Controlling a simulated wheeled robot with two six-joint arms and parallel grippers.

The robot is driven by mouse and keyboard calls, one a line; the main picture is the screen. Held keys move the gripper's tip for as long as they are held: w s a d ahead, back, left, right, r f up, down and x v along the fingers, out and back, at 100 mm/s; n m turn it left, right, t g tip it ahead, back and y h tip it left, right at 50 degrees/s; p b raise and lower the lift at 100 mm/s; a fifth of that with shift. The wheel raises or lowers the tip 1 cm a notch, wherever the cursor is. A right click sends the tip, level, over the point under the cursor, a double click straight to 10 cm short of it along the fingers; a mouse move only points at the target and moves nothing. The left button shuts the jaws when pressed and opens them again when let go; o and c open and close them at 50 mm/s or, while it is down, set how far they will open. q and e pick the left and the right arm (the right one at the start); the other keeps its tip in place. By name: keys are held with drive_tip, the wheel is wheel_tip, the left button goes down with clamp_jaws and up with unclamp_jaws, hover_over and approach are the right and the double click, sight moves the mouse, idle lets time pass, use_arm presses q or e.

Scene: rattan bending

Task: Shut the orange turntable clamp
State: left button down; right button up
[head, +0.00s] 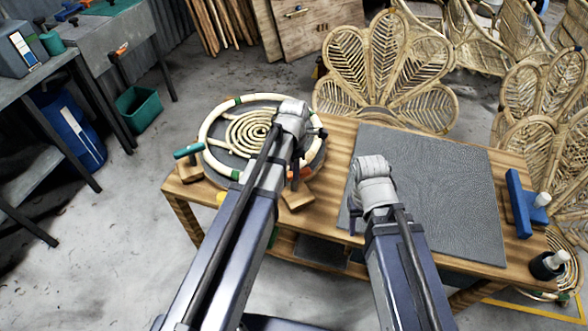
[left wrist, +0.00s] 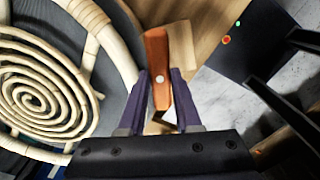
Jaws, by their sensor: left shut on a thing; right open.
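The orange clamp lever (left wrist: 158,75) stands between the two purple fingers of my left gripper (left wrist: 159,85) in the left wrist view. The fingers are shut on it, beside the rattan ring. In the head view my left gripper (head: 295,180) reaches down at the right edge of the turntable (head: 217,160), and my wrist and fingers hide most of the clamp. A wooden block (head: 299,200) shows just below it. A cream rattan spiral (head: 250,132) inside a ring lies on the turntable. My right gripper (head: 355,218) is open and empty near the grey mat's left edge.
A green-handled clamp (head: 188,151) stands on the turntable's left side. The grey mat (head: 435,190) covers much of the wooden table and is clear. A blue tool (head: 519,205) and a dark bottle (head: 548,265) are at the right end. Rattan chairs (head: 390,75) stand behind the table.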

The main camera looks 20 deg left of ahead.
use_arm(q)
drive_tip(key=m, duration=0.4)
drive_tip(key=shift+m, duration=0.3)
drive_tip(key=m, duration=0.3)
drive_tip(key=shift+m, duration=0.3)
drive_tip(key=m, duration=0.4)
drive_tip(key=shift+m, duration=1.7)
drive_tip(key=c, duration=0.6)
unclamp_jaws()
drive_tip(key=shift+r, duration=0.15)
